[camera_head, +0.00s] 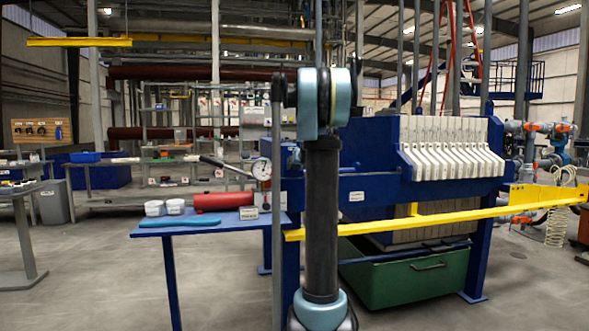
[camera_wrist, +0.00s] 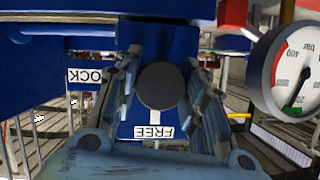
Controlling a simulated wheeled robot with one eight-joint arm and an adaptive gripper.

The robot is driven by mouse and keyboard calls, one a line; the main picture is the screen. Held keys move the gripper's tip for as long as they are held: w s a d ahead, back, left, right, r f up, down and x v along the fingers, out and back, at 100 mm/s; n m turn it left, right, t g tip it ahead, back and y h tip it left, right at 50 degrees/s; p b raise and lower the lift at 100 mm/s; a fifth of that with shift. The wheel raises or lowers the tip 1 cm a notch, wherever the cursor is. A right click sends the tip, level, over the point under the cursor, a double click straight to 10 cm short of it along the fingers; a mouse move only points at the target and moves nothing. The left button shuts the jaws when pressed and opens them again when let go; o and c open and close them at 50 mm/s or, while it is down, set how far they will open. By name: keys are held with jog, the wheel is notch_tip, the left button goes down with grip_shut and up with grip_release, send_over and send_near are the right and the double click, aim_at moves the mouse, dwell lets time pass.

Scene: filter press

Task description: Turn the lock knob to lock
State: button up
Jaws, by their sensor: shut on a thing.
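The lock knob (camera_wrist: 163,86) is a dark round disc on a blue panel, in the middle of the wrist view. My gripper (camera_wrist: 164,75) has its two ribbed fingers on either side of the knob, shut on it. A FREE label (camera_wrist: 153,131) shows upside down below the knob. A short white line stands between the knob and this label. A LOCK label (camera_wrist: 91,75), also upside down and partly covered at its edge by the left finger, lies to the left. In the head view my arm hides the knob and the gripper.
A round pressure gauge (camera_wrist: 295,72) is close on the right in the wrist view; it also shows in the head view (camera_head: 262,168). A blue side table (camera_head: 207,226) holds a red cylinder (camera_head: 222,201) and white tubs. A yellow rail (camera_head: 420,221) runs along the press (camera_head: 375,150).

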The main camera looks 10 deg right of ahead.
jog(key=m+y, duration=0.2)
jog(key=m, duration=0.1)
jog(key=shift+d, duration=0.1)
jog(key=m+t+y, duration=0.1)
jog(key=m, duration=0.2)
jog(key=shift+y, duration=0.4)
jog(key=m, duration=0.2)
jog(key=m+t+y, duration=0.1)
jog(key=m, duration=0.1)
jog(key=shift+f+y, duration=0.1)
jog(key=shift+y, duration=0.2)
jog(key=shift+s+m+t+y, duration=0.15)
jog(key=shift+m+t, duration=0.25)
jog(key=shift+m, duration=0.6)
jog(key=shift+w+m+t+y, duration=0.15)
jog(key=shift+m+t, duration=0.25)
jog(key=shift+m, duration=0.6)
jog(key=shift+s, duration=0.1)
jog(key=o, duration=1.1)
